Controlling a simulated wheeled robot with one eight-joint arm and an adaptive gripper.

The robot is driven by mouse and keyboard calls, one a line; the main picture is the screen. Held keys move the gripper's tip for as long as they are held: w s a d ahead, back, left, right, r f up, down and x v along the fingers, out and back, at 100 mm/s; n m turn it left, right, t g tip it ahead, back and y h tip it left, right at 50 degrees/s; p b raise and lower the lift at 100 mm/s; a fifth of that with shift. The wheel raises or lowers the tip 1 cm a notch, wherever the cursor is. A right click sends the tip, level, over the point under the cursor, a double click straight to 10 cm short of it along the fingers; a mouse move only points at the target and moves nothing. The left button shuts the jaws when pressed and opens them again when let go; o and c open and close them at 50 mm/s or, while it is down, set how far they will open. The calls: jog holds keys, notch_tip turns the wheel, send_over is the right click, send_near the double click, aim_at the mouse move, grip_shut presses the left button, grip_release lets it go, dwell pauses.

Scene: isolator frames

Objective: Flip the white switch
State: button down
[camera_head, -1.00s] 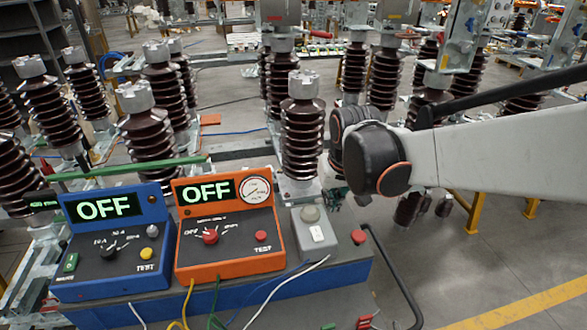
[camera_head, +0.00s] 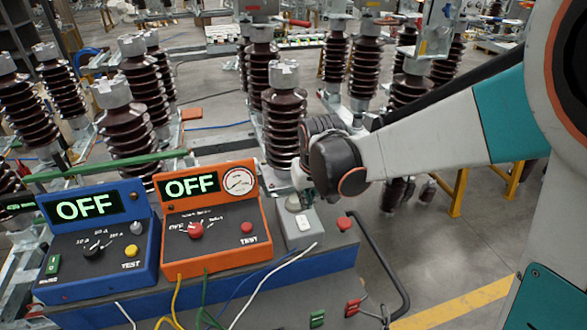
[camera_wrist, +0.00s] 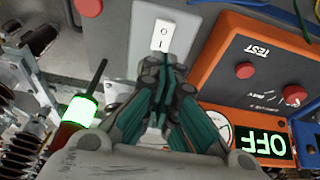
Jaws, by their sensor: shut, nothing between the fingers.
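The white switch (camera_head: 303,222) is a small rocker on a light grey box (camera_head: 293,231), to the right of the orange tester. It also shows at the top of the wrist view (camera_wrist: 161,36), upright in the picture, with a mark on its face. My gripper (camera_head: 308,194) is above the far part of the box. In the wrist view the dark and teal fingers (camera_wrist: 160,66) are shut, empty and lie just below the switch in the picture. They hide the box's lower part there. I cannot tell whether the tips touch the box.
The orange tester (camera_head: 216,240) and blue tester (camera_head: 100,255) both read OFF. A red button (camera_head: 344,223) is right of the box. A glowing green and red item with a thin black rod (camera_wrist: 75,112) lies left in the wrist view. Tall brown insulators (camera_head: 284,128) stand behind.

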jog(key=b, duration=0.1)
send_over(303, 223)
notch_tip(303, 223, down, 6)
jog(key=shift+s+f, duration=0.1)
jog(key=shift+f, duration=0.85)
jog(key=shift+s, duration=0.1)
jog(key=shift+s+d+f+b, duration=0.15)
jog(key=shift+f+b, duration=0.4)
jog(key=shift+b, duration=0.3)
jog(key=shift+r, duration=0.2)
jog(key=shift+w, duration=0.2)
